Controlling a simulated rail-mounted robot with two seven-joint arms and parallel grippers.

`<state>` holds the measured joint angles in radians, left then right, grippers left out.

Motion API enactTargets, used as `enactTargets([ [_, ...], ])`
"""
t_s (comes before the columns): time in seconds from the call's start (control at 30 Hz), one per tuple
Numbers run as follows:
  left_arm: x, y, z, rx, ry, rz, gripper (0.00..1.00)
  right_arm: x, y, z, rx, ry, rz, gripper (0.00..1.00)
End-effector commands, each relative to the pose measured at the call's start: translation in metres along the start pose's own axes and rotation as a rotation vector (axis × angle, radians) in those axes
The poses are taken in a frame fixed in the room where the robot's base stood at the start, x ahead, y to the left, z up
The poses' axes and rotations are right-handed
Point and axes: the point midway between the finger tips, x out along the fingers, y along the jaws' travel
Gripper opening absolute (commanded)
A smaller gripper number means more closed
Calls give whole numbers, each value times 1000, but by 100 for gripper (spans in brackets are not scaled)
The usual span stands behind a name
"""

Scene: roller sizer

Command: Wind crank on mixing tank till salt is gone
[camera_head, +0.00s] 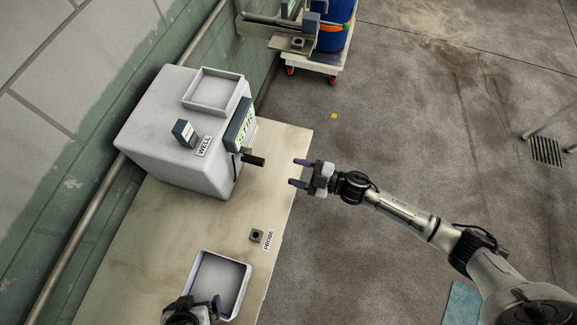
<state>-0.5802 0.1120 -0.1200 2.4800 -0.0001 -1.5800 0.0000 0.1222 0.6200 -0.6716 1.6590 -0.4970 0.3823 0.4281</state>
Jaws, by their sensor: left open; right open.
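The mixing tank (160,125) is a pale grey box on the table, with a square recessed opening on top. A green-lettered panel reading STIR (240,127) is on its right side. The crank (253,159), with a black grip, sticks out to the right below that panel. My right gripper (299,173) is open and empty, a short gap to the right of the crank grip, its fingers pointing at it. My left gripper (205,304) is open at the bottom, over the near end of a shallow tray; it is partly cut off by the frame. I cannot make out any salt.
The shallow tray (241,291) lies on the table (160,240) near a small dark socket labelled PROBE (257,236). A dark block (183,132) stands by the WELL label on the tank. A cart with a blue drum (335,28) stands beyond. Floor to the right is mostly open.

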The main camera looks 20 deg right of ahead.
Motion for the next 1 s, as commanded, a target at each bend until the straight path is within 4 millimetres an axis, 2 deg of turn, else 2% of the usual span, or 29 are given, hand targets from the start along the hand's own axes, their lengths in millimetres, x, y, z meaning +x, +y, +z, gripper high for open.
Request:
enactTargets([
  [0.13,-4,-1,-1,3,-1,-3,100,-1,1,-2,55,1,-1,53],
  [0.4,-14,-4,-4,12,-2,-10,100,-5,2,-1,343,-2,5,53],
  [0.53,-16,-4,-4,13,-2,-10,100,1,2,1,392,-3,8,53],
  [0.67,-16,-4,-4,12,-2,-9,100,18,2,0,394,-2,10,53],
  [1.0,-18,-1,-6,2,0,-2,100,82,2,0,393,-2,9,53],
])
